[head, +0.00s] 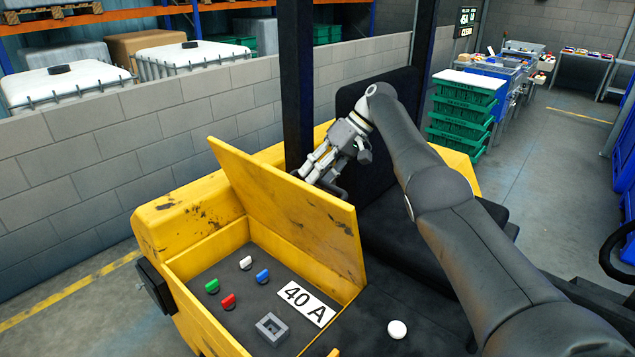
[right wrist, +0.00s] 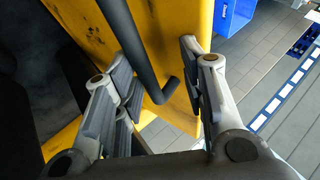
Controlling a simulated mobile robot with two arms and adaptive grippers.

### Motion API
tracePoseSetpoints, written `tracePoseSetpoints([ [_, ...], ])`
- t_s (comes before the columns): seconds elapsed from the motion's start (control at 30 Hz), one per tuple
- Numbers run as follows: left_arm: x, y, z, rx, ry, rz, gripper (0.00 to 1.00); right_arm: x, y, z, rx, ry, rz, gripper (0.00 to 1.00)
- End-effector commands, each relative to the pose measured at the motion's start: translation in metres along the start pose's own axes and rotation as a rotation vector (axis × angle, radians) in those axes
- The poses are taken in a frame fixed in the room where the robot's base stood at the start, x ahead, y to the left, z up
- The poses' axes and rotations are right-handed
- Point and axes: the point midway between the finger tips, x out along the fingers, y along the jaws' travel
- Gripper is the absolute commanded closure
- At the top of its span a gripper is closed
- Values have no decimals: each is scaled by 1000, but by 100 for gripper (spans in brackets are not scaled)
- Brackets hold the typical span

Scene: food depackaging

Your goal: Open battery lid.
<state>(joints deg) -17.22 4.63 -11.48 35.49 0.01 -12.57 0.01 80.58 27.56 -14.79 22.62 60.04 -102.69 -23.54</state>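The yellow battery lid (head: 285,205) stands raised on the right side of the battery compartment (head: 190,312), leaning up and to the left. The compartment's inside is exposed. My right gripper (head: 314,172) is behind the lid's upper edge, by a dark bent handle (head: 336,190). In the right wrist view the black handle bar (right wrist: 143,50) runs between the fingers of my right gripper (right wrist: 160,80), in front of a yellow panel (right wrist: 185,28). The fingers are spread, with gaps beside the bar. My left gripper is not in view.
Inside the compartment are several coloured plugs (head: 228,301), a "40 A" label (head: 306,303) and a grey square socket (head: 271,328). A black post (head: 297,80) stands close behind my right gripper. A black seat (head: 385,240) lies right of the lid. A block wall (head: 100,150) runs behind.

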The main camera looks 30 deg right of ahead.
Motion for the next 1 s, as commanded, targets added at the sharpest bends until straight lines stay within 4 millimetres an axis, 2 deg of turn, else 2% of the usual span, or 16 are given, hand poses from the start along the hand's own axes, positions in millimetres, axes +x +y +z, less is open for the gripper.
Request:
tracePoseSetpoints([
  [0.03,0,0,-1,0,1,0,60,-15,-13,-8,-10,12,-8,65],
  [0.2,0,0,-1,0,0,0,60,-40,-30,-17,-9,11,-8,65],
  [0.5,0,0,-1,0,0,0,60,-53,-40,-21,-5,7,-6,65],
  [0.83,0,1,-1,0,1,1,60,-55,-40,-22,-5,6,-5,65],
  [0.87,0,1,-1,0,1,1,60,-55,-40,-22,-5,6,-5,66],
  [1.0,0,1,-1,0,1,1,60,-52,-39,-21,-3,4,-3,84],
])
